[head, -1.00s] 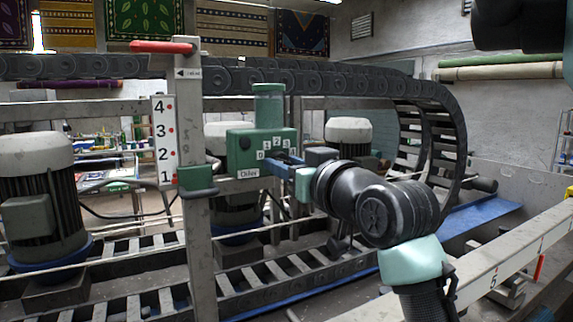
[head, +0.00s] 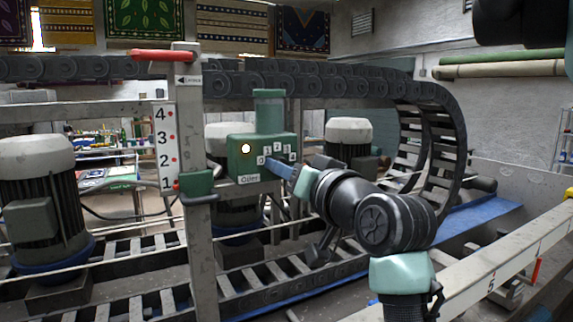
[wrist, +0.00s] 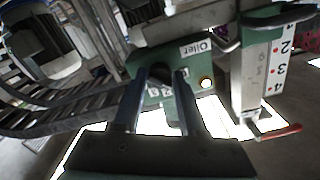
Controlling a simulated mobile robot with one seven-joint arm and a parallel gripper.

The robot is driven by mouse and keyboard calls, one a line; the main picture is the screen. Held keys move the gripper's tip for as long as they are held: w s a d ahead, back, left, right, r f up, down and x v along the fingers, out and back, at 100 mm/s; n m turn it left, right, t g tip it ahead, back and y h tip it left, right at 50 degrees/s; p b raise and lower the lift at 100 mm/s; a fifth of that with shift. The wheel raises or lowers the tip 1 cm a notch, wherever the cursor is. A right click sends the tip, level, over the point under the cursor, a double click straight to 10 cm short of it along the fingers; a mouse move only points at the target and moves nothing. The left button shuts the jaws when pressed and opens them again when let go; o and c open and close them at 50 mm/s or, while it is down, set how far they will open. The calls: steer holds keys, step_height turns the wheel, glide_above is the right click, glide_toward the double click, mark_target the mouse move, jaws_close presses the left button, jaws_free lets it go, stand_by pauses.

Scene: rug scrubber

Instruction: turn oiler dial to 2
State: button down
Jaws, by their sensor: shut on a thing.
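The oiler (head: 240,163) is a green box with an upright green cylinder on top, fixed beside a grey post. White number labels (head: 278,150) sit on its right half, and an "Oiler" label is below. A small round lamp (head: 245,148) glows on its front; it also shows in the wrist view (wrist: 207,83). The dark dial (wrist: 161,72) lies between the fingertips of my gripper (wrist: 161,78), which is shut on it. In the head view my gripper (head: 270,163) covers the dial, and I cannot tell which number it points to.
The grey post (head: 196,240) carries a 1-to-4 scale (head: 164,147), a green slider (head: 198,186) and a red lever (head: 160,55). Motors (head: 38,195) stand at left and behind the oiler. A chain guide (head: 330,84) runs above. A pale beam (head: 500,255) crosses the lower right.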

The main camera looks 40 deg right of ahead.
steer(key=m+p, duration=0.4)
steer(key=m, duration=0.4)
steer(key=shift+r+m, duration=0.1)
steer(key=shift+m, duration=0.6)
steer(key=c, duration=0.5)
jaws_free()
steer(key=b+v, duration=0.5)
steer(key=v, duration=0.8)
steer(key=shift+a, duration=0.1)
